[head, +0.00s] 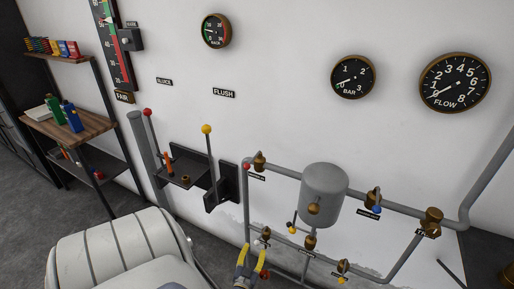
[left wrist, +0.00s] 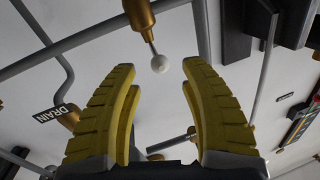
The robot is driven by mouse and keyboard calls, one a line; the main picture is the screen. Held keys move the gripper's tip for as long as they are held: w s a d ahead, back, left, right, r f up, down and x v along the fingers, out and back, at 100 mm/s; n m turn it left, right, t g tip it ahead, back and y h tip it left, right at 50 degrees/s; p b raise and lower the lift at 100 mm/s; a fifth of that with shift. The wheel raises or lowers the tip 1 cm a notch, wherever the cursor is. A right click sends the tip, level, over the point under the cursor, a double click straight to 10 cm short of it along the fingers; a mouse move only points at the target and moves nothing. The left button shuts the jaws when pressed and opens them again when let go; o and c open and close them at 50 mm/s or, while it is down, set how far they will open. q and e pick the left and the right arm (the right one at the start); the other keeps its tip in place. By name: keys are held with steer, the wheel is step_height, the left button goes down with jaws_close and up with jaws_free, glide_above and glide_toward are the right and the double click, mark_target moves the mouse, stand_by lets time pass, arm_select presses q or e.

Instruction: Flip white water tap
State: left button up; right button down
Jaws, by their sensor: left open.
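The white tap shows in the left wrist view as a brass valve body with a thin metal lever ending in a white ball (left wrist: 159,64). In the head view its brass valve (head: 266,233) is on the lower pipework, with the small pale ball just above my gripper. My left gripper (head: 253,257) has yellow ribbed fingers, open and empty, just below the tap. In the left wrist view the ball lies between the two fingertips in the picture, apart from both; its depth relative to them is unclear. My right gripper is not in view.
A grey tank (head: 324,192) and pipes with several brass valves surround the tap. A yellow-knobbed lever (head: 207,129) and a red-knobbed lever (head: 148,112) stand to the left. A DRAIN label (left wrist: 55,113) is nearby.

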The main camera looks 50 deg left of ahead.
mark_target(257, 242)
arm_select(q)
steer(key=shift+x, duration=2.3)
steer(key=shift+o, duration=0.2)
jaws_close()
